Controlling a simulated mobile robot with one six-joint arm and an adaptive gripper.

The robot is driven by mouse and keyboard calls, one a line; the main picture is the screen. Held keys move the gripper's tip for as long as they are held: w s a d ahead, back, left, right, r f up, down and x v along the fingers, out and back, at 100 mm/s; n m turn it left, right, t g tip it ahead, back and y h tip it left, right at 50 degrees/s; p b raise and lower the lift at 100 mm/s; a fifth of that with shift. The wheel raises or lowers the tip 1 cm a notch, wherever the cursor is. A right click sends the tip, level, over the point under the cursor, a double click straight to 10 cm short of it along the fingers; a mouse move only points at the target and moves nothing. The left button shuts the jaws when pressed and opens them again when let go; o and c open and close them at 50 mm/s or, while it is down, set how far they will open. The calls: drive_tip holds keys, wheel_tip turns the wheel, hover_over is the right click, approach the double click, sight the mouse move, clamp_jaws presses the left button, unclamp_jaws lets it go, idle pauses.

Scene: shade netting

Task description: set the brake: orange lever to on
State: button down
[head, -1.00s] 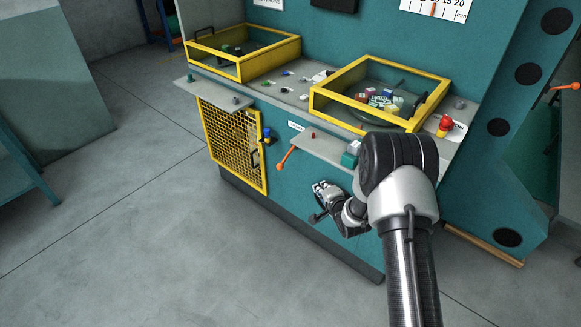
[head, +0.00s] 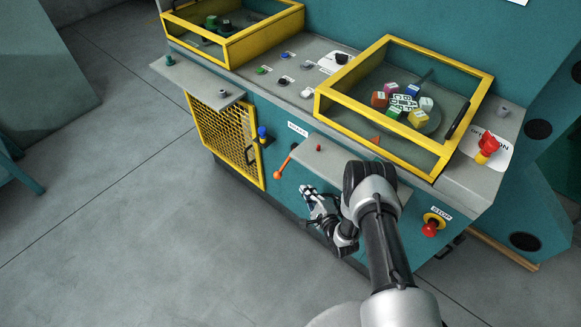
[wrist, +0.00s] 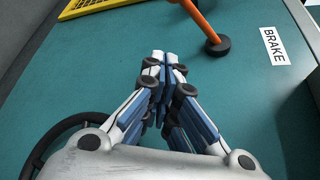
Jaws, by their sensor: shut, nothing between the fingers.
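The orange lever (head: 285,165) is on the teal front panel below the counter in the head view, its ball end hanging down and to the left. In the wrist view the orange lever (wrist: 203,20) rises up and left from a round black hub (wrist: 217,46). A white BRAKE label (wrist: 273,46) sits right of the hub. No on or off marks are readable. My gripper (head: 306,190) is below and right of the lever's ball, apart from it. In the wrist view my gripper (wrist: 165,58) is shut and empty, its fingertips left of and below the hub.
A small shelf (head: 330,158) with a red knob juts out above my gripper. A red stop button (head: 429,229) is to the right. A yellow mesh door (head: 222,140) with a blue-topped latch (head: 262,134) is left of the lever. The floor in front is clear.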

sight(285, 164)
drive_tip(key=shift+s, duration=0.2)
drive_tip(key=b+x, duration=0.4)
drive_tip(key=x, duration=0.6)
drive_tip(key=s+a+r, duration=0.1)
drive_tip(key=s+a, duration=0.1)
drive_tip(key=shift+s+a+r, duration=0.15)
drive_tip(key=shift+a+r, duration=0.2)
drive_tip(key=shift+r, duration=0.05)
drive_tip(key=shift+s+r, duration=0.1)
drive_tip(key=shift+a+r+m+p, duration=0.2)
drive_tip(key=shift+m+p, duration=0.1)
drive_tip(key=shift+p, duration=0.3)
